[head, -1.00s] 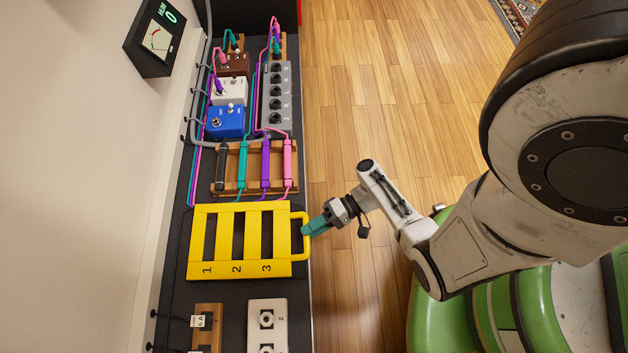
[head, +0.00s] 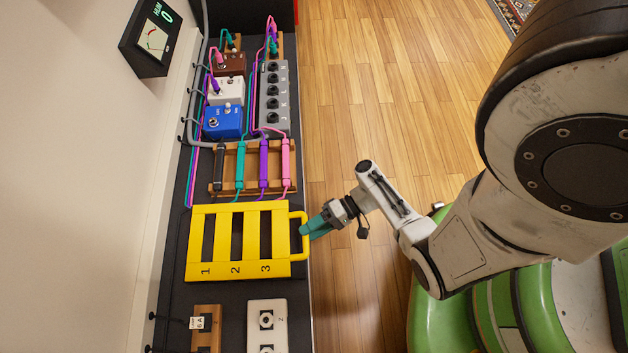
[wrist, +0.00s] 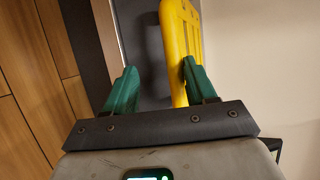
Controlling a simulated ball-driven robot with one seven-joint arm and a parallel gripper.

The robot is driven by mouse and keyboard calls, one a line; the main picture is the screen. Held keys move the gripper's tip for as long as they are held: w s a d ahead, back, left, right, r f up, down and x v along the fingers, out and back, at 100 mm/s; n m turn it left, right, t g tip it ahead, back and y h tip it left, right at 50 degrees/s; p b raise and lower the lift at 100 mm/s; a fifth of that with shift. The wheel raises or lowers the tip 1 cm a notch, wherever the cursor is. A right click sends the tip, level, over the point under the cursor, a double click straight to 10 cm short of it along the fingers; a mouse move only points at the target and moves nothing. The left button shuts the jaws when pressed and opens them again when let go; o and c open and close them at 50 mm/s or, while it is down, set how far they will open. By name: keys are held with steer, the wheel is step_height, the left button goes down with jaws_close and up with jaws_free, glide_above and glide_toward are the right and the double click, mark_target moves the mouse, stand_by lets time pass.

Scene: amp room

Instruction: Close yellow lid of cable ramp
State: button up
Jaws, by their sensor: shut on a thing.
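The yellow lid (head: 222,270) is a slotted panel marked 1, 2 and 3, with a loop handle (head: 300,216) on its right side. It lies over the black bench; I cannot tell from above whether it is fully flat. My gripper (head: 312,228), with teal fingers, is at the handle and shut on it. In the wrist view the yellow handle (wrist: 172,65) runs between my fingers (wrist: 158,88), close against the right one. The space below the lid is mostly hidden.
A wooden rack (head: 215,187) with black, teal, purple and pink cable pieces stands just beyond the lid. Pedals (head: 223,122) and a grey socket box (head: 273,97) stand farther back. A white socket plate (head: 267,335) lies nearer. The wooden floor (head: 385,90) right of the bench is clear.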

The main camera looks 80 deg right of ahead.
steer(key=shift+s+f, duration=0.1)
steer(key=shift+s, duration=0.15)
steer(key=v, duration=1)
steer(key=shift+d+r, duration=0.25)
steer(key=shift+r, duration=0.05)
steer(key=w+a+r+n+g+h, duration=0.4)
steer(key=w+r+n+g+h, duration=0.1)
steer(key=r, duration=0.3)
steer(key=w+a+r+n+g+h, duration=0.4)
steer(key=r+n+g+h, duration=0.1)
steer(key=r+n, duration=0.15)
step_height(320, 180, up, 38)
steer(key=p, duration=3.7)
steer(key=shift+m, duration=0.35)
steer(key=shift+d, duration=0.1)
